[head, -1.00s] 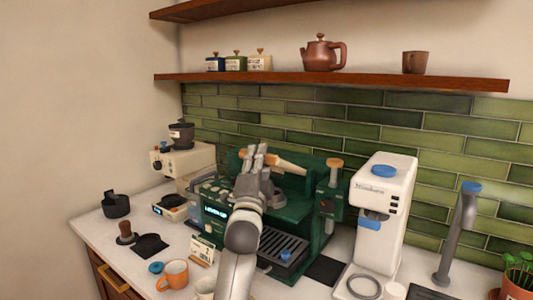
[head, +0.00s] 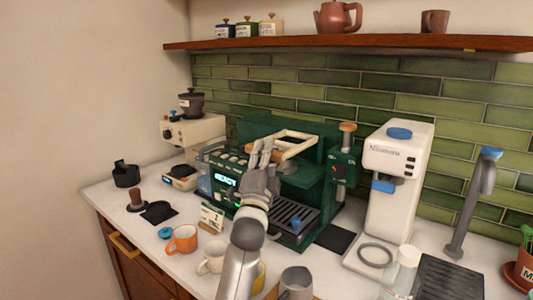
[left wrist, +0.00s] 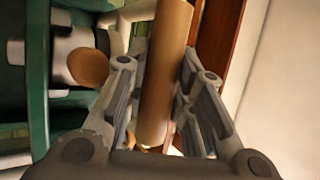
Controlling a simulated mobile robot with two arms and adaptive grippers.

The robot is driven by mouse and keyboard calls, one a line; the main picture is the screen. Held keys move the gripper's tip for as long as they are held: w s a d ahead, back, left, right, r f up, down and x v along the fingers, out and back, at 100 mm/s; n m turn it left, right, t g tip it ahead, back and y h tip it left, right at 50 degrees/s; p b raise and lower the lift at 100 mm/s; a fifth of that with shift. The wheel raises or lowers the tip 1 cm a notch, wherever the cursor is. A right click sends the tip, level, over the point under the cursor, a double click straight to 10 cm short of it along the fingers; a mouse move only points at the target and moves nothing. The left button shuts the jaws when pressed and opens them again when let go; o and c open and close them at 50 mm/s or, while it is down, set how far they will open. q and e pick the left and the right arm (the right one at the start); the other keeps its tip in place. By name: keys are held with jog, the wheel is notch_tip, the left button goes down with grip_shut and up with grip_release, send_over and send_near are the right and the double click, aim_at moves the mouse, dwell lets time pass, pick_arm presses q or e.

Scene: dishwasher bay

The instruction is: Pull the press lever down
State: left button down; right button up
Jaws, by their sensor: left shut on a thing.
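The dark green espresso machine (head: 310,190) stands on the counter against the tiled wall. Its small screen reads "READY". My left gripper (head: 262,152) is at the machine's front, near its top, and hides part of it. In the left wrist view my left gripper (left wrist: 158,85) is shut on a wooden cylindrical lever handle (left wrist: 168,50), which runs between its fingers. A pale wooden frame (head: 292,143) shows just behind the gripper on top of the machine. My right gripper is not in view.
An orange mug (head: 182,240), a white cup (head: 210,258) and a metal pitcher (head: 296,284) stand in front of the machine. A wooden shelf (head: 350,44) is above.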

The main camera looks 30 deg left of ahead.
pick_arm(q)
jog(key=shift+w+f, duration=0.1)
jog(key=shift+f, duration=0.4)
jog(key=c, duration=1.6)
grip_release()
jog(key=o, duration=0.4)
jog(key=shift+a+r, duration=0.1)
jog(key=shift+r, duration=0.1)
